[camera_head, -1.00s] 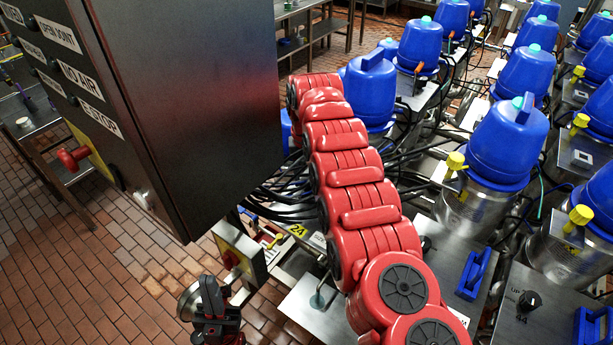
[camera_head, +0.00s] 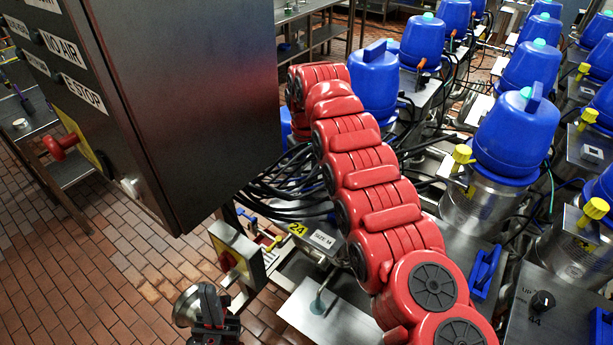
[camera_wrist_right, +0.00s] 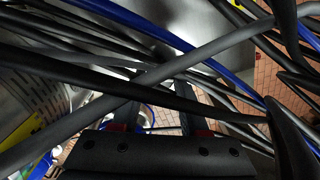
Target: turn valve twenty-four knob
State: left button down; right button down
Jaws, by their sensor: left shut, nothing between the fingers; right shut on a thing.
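A yellow label reading 24 (camera_head: 297,229) sits on a metal unit below the black cables, left of my red right arm. I cannot make out a valve knob there; the arm covers part of the unit. My right gripper (camera_wrist_right: 160,118) is hidden in the head view. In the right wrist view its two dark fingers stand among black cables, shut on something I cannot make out. My left gripper (camera_head: 208,297) is shut and empty at the bottom of the head view, below and left of the label.
A black cabinet (camera_head: 205,100) with labelled switches stands at the upper left. A red and yellow switch box (camera_head: 237,252) is just above my left gripper. Cables (camera_wrist_right: 150,75) cross my right gripper. Blue-topped tanks (camera_head: 515,130) fill the right. Brick floor is clear at the lower left.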

jog(key=shift+n+p, duration=0.5)
jog(key=shift+n, duration=1.8)
jog(key=shift+c, duration=2.1)
grip_release()
